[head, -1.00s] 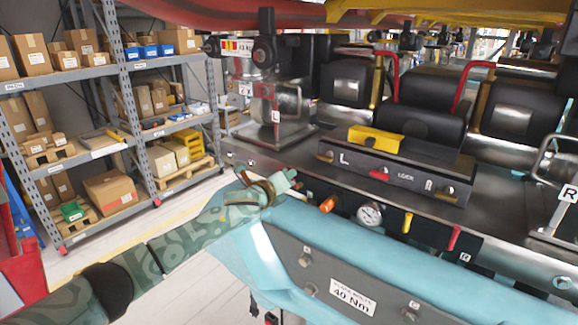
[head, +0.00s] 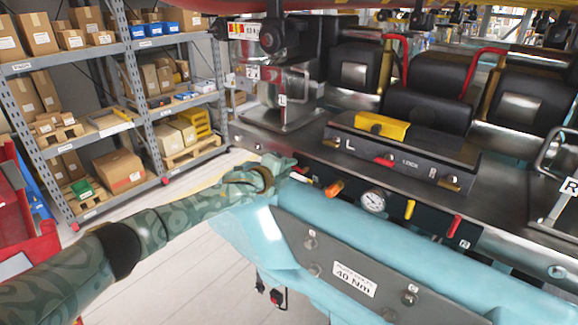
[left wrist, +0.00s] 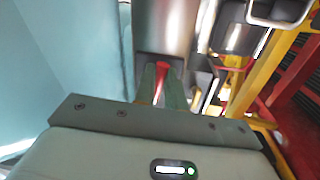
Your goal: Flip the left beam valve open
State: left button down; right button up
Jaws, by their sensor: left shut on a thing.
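My left gripper (head: 296,171) is at the left end of the dark panel on the front of the beam, just left of an orange knob (head: 334,188). In the left wrist view its two green fingers (left wrist: 161,88) are shut on a red lever (left wrist: 162,75), seemingly the left beam valve's handle. The fingers hide most of this handle in the head view, so its exact angle cannot be told. A similar red lever (head: 454,225) hangs tilted at the right end of the panel, beside an R label. My right gripper is not in view.
A pressure gauge (head: 372,201) and a yellow lever (head: 410,209) sit between the two ends of the panel. A light-blue padded beam (head: 390,240) runs below. Above is a lock box (head: 400,158) with a yellow handle. Shelves (head: 150,110) stand at left beyond open floor.

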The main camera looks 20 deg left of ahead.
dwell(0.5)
pick_arm(q)
jog(key=c, duration=1.5)
grip_release()
jog(key=shift+f, duration=0.1)
jog(key=shift+s+a, duration=0.2)
jog(key=shift+s, duration=0.25)
jog(key=b+v, duration=0.3)
jog(key=v, duration=1.2)
jog(key=shift+s+a, duration=0.1)
jog(key=shift+s, duration=0.05)
